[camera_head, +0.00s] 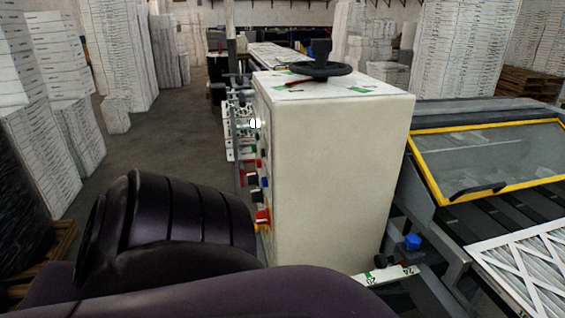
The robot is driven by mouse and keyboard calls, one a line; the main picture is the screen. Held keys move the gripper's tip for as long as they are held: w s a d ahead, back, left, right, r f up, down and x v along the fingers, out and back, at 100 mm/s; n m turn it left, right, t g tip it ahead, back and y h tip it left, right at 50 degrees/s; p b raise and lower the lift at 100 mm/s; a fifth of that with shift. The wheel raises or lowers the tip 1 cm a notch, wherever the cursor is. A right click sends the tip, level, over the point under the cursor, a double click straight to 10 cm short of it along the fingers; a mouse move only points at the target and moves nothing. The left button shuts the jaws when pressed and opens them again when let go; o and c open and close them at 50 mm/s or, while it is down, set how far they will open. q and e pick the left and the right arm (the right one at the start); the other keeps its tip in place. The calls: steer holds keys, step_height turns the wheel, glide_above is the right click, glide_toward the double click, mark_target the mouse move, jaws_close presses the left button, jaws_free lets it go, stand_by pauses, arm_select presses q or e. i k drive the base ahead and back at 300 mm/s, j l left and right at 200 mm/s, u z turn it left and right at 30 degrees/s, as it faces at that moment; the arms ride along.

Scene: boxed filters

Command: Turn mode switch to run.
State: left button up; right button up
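The control panel is on the left side of a cream cabinet (335,150), seen at a steep angle. It carries several small controls: a black one (252,180), a blue one (264,182), and a red one on yellow (263,216) lowest down. A small white round part (255,123) sits near the panel's upper end. I cannot tell which control is the mode switch or how it is set. A dark purple arm of mine fills the lower left and bottom. Neither gripper shows.
A black handwheel (320,68) stands on the cabinet top. A yellow-framed clear cover (490,158) and a white pleated filter (530,255) lie to the right. White box stacks (55,110) line the left. The grey floor (150,145) between is open.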

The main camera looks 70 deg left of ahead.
mark_target(257, 195)
steer(key=k+l+u, duration=0.1)
steer(key=l+u, duration=0.15)
steer(key=k+l+u, duration=0.1)
steer(key=l+u, duration=0.15)
steer(key=l, duration=0.15)
steer(key=k+l+u, duration=0.15)
steer(key=u, duration=0.95)
steer(key=i+j+u, duration=0.15)
steer(key=u, duration=0.25)
steer(key=i+j+u, duration=0.1)
steer(key=i+u, duration=0.3)
steer(key=j+z, duration=0.1)
steer(key=z, duration=0.2)
steer(key=j+z, duration=0.1)
steer(key=z, duration=0.25)
steer(key=i+j+z, duration=0.2)
steer(key=j, duration=0.25)
steer(key=j+z, duration=0.25)
steer(key=j, duration=0.15)
steer(key=j+z, duration=0.15)
steer(key=j, duration=0.75)
steer(key=k+j+z, duration=0.15)
steer(key=j, duration=0.7)
steer(key=i, duration=0.05)
